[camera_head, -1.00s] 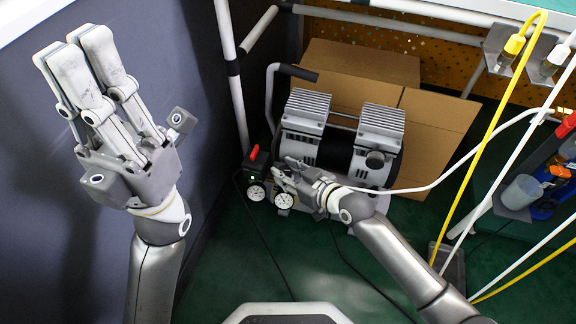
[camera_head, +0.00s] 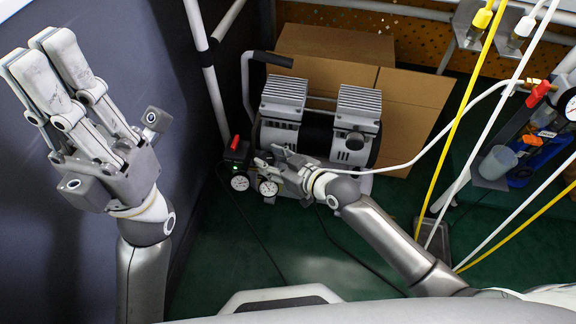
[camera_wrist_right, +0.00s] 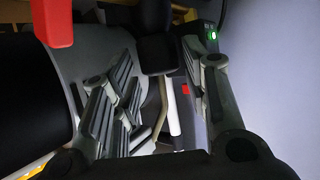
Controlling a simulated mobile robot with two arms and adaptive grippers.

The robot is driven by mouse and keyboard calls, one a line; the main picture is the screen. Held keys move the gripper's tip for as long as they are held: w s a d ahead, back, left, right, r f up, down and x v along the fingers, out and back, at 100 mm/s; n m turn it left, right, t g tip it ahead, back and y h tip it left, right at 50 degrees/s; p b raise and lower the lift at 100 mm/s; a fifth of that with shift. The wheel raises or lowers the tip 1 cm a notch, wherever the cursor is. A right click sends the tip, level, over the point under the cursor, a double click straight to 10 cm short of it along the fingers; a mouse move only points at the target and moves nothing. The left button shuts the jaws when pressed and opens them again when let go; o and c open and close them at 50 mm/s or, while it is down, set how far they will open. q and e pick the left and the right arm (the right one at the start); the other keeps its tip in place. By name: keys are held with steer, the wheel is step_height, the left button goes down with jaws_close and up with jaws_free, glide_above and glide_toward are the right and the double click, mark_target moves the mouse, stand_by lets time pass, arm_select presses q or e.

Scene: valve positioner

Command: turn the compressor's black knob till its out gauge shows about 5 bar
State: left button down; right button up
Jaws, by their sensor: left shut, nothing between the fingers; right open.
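The compressor (camera_head: 318,128) stands on the green floor, a silver and black machine with two finned heads. Two small white dial gauges, one on the left (camera_head: 240,183) and one on the right (camera_head: 268,188), sit at its lower left front. Their needles are too small to read. My right gripper (camera_head: 266,163) is open just above the gauges and hides the knob in the head view. In the right wrist view, a black knob-like part (camera_wrist_right: 157,54) lies between the spread fingers of my right gripper (camera_wrist_right: 160,105); contact is unclear. My left gripper (camera_head: 45,52) is shut and empty, raised at the left.
A red switch lever (camera_head: 235,142) and a green light are beside the gauges. A cardboard box (camera_head: 410,110) stands behind the compressor. A white hose (camera_head: 430,152) and yellow hoses cross at the right. A dark wall is close behind my left gripper.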

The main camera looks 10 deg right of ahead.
steer(key=v, duration=1.1)
